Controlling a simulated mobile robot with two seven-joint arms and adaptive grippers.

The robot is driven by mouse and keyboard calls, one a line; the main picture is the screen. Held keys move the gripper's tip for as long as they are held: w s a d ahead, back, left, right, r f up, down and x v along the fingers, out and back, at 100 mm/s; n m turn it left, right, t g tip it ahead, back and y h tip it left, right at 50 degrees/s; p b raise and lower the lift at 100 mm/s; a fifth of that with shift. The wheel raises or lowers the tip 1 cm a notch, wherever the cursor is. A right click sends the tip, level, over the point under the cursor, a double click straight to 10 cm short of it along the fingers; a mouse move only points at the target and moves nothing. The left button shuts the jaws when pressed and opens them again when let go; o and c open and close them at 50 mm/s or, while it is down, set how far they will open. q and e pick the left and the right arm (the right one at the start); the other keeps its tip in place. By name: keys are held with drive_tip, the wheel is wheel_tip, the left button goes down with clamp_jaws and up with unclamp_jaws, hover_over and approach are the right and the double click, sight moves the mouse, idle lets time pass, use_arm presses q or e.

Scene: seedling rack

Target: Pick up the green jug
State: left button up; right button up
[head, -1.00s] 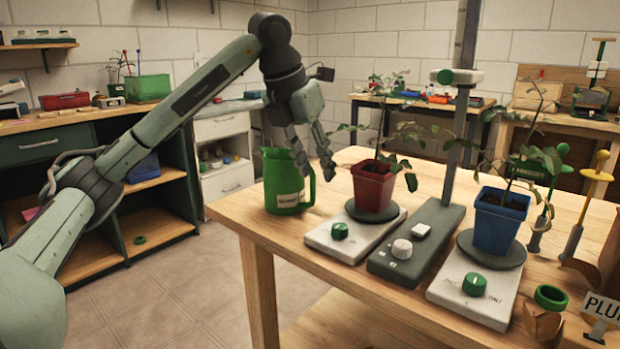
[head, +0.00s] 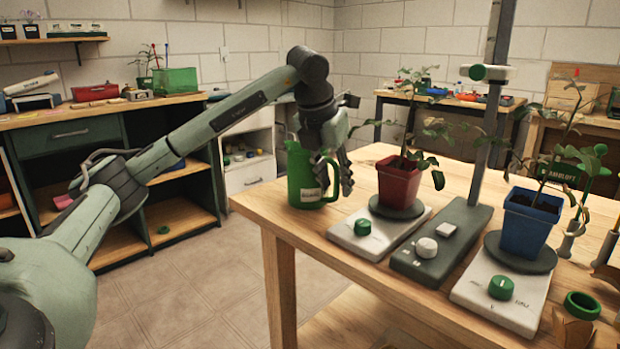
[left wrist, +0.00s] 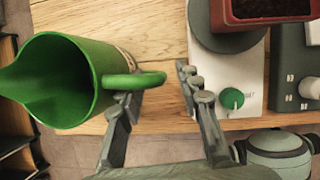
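The green jug (head: 305,178) stands upright on the near left corner of the wooden table, with a pale label on its side. In the left wrist view the jug (left wrist: 62,85) opens toward the camera, its spout to the left and its handle to the right. My left gripper (head: 340,178) is at the handle side of the jug. Its fingers (left wrist: 160,95) are spread, with the tip of the handle between them. One finger is beneath or beside the handle; I cannot tell if it touches.
A red pot (head: 393,183) with a plant stands on a white scale (head: 345,236) just right of the jug. A grey unit (head: 425,265) with a post and a blue pot (head: 527,222) are farther right. A shelf unit (head: 110,140) stands at the left.

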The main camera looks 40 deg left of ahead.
use_arm(q)
clamp_jaws()
drive_tip(key=shift+r, duration=0.2)
idle(0.3)
